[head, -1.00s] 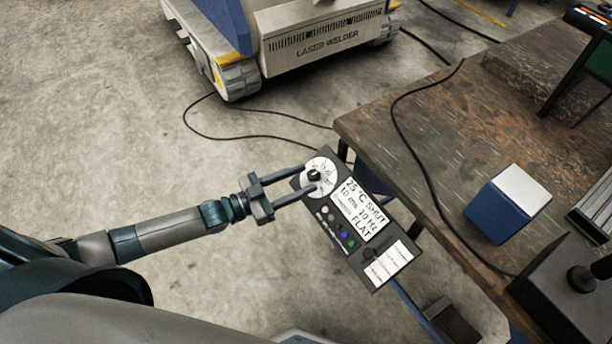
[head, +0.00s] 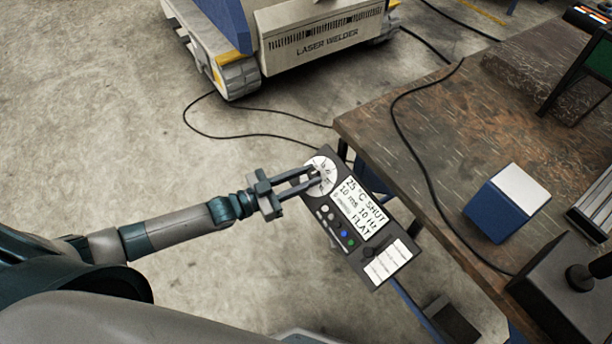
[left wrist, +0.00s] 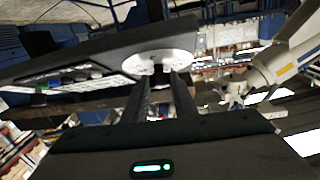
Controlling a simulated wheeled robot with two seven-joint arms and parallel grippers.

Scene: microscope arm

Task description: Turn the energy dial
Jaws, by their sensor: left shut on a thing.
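The control panel (head: 352,262) is a dark tilted box beside the workbench. It has a white display (head: 359,209) with black text and several small coloured buttons. The energy dial (head: 316,164) is a black knob on a round white scale at the panel's upper left end. My left gripper (head: 314,179) reaches in from the left with its fingers shut on the dial's knob, which they mostly hide. In the left wrist view the white scale (left wrist: 150,62) shows ahead, and the two fingers (left wrist: 160,85) meet at the knob. My right gripper is not in view.
A wooden workbench (head: 440,150) stands to the right, with a blue box (head: 507,203) and a black cable on it. A second knob (head: 371,251) sits lower on the panel. A laser welder cart (head: 325,40) stands at the back. The floor at left is clear.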

